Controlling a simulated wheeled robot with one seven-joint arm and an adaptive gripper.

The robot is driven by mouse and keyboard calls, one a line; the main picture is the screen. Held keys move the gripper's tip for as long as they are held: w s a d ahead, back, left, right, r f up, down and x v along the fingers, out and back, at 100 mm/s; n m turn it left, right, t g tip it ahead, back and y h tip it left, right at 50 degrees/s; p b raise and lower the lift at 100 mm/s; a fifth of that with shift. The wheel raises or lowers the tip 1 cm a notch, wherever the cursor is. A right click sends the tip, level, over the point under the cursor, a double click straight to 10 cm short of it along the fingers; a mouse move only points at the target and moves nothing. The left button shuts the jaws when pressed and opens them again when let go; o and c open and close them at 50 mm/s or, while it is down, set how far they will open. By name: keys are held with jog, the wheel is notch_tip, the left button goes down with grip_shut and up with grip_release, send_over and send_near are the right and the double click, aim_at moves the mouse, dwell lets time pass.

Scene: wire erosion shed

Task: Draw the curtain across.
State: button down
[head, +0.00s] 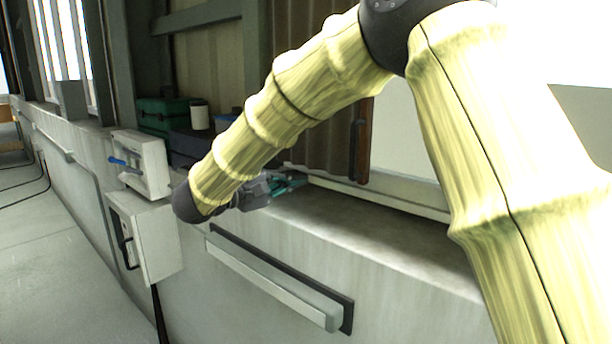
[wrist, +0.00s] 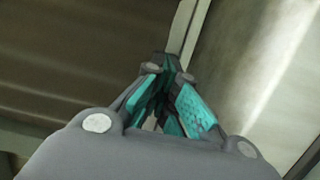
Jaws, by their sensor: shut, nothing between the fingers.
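The brown pleated curtain (head: 325,135) hangs behind my arm above the concrete ledge, and my arm hides part of it. A dark upright handle (head: 357,150) is on its right edge. My gripper (head: 291,183) is low over the ledge, near the curtain's bottom and to the left of the handle. Its teal fingertips are shut and empty. In the wrist view the gripper (wrist: 172,100) points at a pale rail, with a brown ribbed surface, probably the curtain (wrist: 80,50), at upper left. I cannot tell whether the fingers touch the curtain.
The concrete ledge (head: 370,232) is bare to the right of my gripper. A pale window panel (head: 405,145) is right of the curtain. Green boxes (head: 160,115) and a white cylinder (head: 199,116) stand at the left. A grey switch box (head: 155,240) and a long bar (head: 275,280) are on the wall's front.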

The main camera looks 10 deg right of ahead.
jog(key=s+d+p, duration=0.1)
jog(key=d+p, duration=0.4)
jog(key=d, duration=0.6)
jog(key=shift+r, duration=0.25)
